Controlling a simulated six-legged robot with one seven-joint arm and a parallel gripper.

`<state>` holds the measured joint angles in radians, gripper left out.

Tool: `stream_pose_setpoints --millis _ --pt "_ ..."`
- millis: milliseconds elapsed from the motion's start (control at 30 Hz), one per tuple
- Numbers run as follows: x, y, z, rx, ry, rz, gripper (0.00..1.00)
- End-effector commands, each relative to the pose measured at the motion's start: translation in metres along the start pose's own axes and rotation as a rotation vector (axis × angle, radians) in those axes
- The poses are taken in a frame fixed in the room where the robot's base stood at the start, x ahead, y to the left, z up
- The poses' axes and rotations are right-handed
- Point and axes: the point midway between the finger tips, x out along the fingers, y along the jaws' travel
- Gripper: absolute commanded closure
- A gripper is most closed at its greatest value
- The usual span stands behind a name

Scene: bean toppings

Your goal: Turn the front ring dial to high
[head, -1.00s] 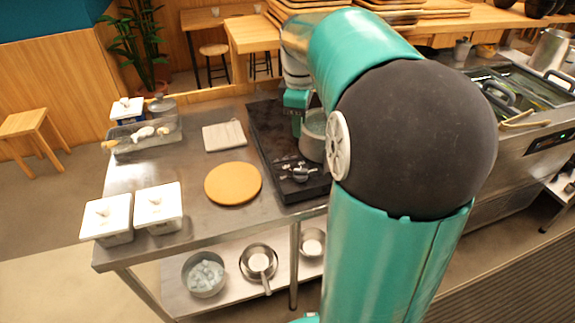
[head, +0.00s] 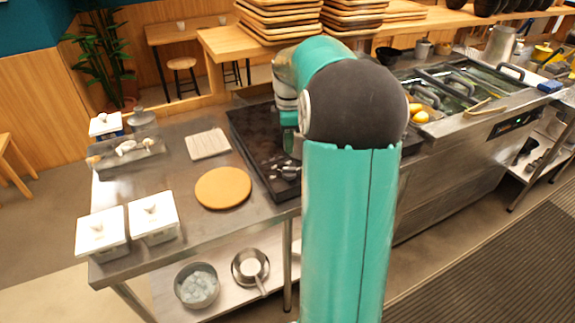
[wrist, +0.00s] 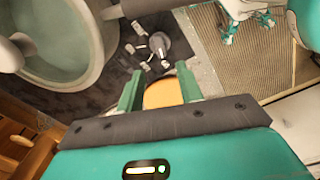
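The black stove (head: 246,128) lies along the right part of the steel table in the head view. Its dials (head: 288,170) are small silver and dark shapes at the near end, partly beside my arm. In the wrist view a dark grey dial (wrist: 159,44) has several small silver knobs around it; I cannot tell which is the front ring dial or how it is set. My gripper (wrist: 156,72) is open and empty, its two green fingers apart, with the dial cluster just beyond the fingertips. No contact shows. In the head view my arm hides most of the gripper.
A large pot (wrist: 90,72) stands close to the left of the dials in the wrist view. A round wooden board (head: 223,188) and a light square board (head: 208,144) lie left of the stove. White lidded containers (head: 102,232) stand at the near left.

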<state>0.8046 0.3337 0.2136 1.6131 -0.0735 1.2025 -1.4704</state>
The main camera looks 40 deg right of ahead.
Motion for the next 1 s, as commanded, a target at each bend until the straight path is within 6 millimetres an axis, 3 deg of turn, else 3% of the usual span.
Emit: stream_pose_setpoints --millis 200,400,600,833,867,1000 --pt "0.045 -0.002 0.001 0.002 -0.001 -0.005 0.64" --pt "0.078 -0.003 0.0 0.003 -0.001 -0.003 0.64" --pt "0.092 -0.003 -0.001 0.002 -0.001 0.0 0.64" --pt "0.092 -0.003 -0.002 0.002 -0.001 0.0 0.64" --pt "0.092 -0.003 -0.002 0.002 -0.001 0.0 0.66" --pt "0.092 -0.003 -0.002 0.002 -0.001 0.0 0.93"
